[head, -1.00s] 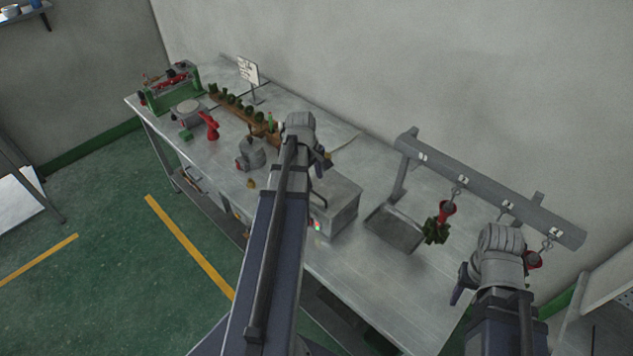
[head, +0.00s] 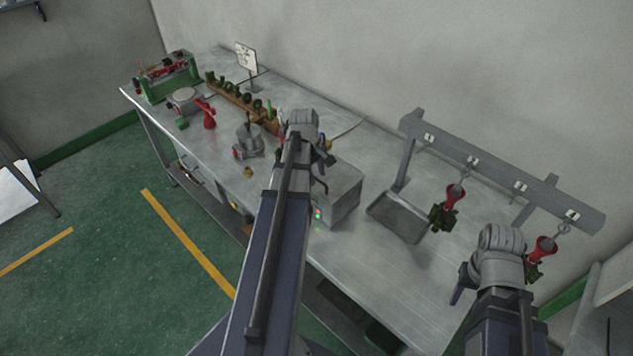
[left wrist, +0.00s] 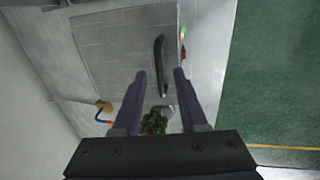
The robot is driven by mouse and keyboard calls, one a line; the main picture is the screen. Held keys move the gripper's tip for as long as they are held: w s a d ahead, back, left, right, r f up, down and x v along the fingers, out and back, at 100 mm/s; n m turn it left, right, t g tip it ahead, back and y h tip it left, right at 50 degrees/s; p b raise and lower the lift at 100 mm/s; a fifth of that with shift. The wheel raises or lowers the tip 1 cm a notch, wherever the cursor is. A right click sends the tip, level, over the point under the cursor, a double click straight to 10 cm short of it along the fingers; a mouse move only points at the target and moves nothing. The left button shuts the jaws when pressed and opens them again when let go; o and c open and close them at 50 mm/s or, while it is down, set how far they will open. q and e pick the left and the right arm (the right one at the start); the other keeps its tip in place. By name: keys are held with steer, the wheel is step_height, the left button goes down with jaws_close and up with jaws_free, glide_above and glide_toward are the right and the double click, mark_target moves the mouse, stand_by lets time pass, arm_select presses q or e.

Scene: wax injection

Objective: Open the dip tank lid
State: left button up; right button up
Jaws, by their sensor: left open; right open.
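The dip tank (head: 345,195) is a grey metal box on the bench, partly hidden behind my left arm in the head view. Its flat lid (left wrist: 115,50) lies closed in the left wrist view. A dark bar handle (left wrist: 160,68) stands along the lid's right part. My left gripper (left wrist: 160,76) is open and empty. Its fingertips point at the handle, one to each side in the picture; I cannot tell how far above it they are. In the head view the left gripper (head: 325,156) is over the tank, mostly hidden. My right gripper (head: 459,287) is open, low near the bench's right end.
A shallow grey tray (head: 398,217) lies right of the tank. A rack (head: 500,170) with hooks holds red-and-green hanging pieces (head: 444,212) near my right arm. A grey pot (head: 249,142) and a wooden rack of green pieces (head: 240,97) stand to the left.

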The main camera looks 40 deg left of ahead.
arm_select(q)
steer(key=shift+f, duration=0.2)
jaws_close()
stand_by(1.4)
